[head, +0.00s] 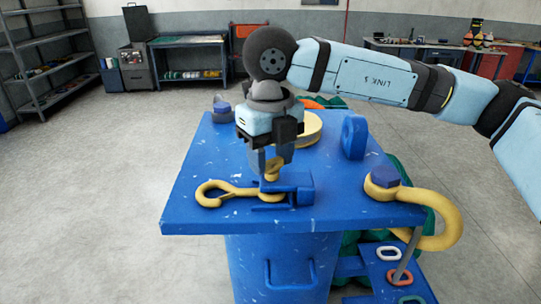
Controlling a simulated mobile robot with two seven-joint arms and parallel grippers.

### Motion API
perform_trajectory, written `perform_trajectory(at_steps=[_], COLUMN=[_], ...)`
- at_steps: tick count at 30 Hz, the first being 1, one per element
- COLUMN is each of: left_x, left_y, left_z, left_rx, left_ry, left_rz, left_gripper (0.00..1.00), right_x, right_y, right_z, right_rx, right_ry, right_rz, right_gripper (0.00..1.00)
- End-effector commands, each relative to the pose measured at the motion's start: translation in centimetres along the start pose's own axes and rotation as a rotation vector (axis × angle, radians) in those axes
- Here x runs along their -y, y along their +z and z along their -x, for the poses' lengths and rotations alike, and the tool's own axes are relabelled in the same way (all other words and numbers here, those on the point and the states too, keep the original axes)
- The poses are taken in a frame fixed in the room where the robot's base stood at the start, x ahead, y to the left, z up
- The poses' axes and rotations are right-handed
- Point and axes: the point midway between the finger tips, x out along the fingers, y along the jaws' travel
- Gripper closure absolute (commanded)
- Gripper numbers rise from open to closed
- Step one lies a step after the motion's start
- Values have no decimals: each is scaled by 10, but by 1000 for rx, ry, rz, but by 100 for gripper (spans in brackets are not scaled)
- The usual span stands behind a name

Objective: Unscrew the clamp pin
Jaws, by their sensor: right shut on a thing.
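A blue clamp (293,186) sits near the front edge of the blue table top (190,205). A yellow piece (273,167), apparently the clamp pin, stands up at the clamp's left side. My right gripper (274,167) points straight down above the clamp. Its fingers are shut on the yellow piece and hide part of it. A yellow hook (213,193) lies flat on the table top, its shank running right to the clamp. My left gripper is not in view.
A large yellow shackle (447,222) with a blue pin head (385,177) hangs over the right edge. A blue upright lug (354,137) and a round yellow-rimmed part (311,128) stand behind the clamp.

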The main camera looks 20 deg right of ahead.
Motion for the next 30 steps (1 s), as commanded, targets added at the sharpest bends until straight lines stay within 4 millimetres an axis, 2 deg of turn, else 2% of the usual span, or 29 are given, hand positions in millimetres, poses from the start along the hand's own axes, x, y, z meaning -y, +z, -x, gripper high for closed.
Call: perform_trajectory(at_steps=[2, 3, 5, 6, 17, 20, 30], left_x=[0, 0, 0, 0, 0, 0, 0], left_y=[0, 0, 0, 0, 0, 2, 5], left_z=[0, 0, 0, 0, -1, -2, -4], left_rx=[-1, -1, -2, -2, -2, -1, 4], left_ry=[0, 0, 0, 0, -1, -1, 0], left_rz=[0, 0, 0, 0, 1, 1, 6], left_gripper=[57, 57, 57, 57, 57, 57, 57], right_x=[0, 0, 0, 0, 0, 0, 0], right_y=[0, 0, 0, 0, 0, 1, 0], right_z=[0, 0, 0, 0, 6, 20, 97], right_rx=[-1, -1, -1, -1, 1, 2, 3], right_ry=[0, 0, 0, 0, 1, 2, 1], right_rz=[2, 1, 1, 1, 0, -1, -1], right_gripper=[79, 46, 32, 30, 30, 30, 30])
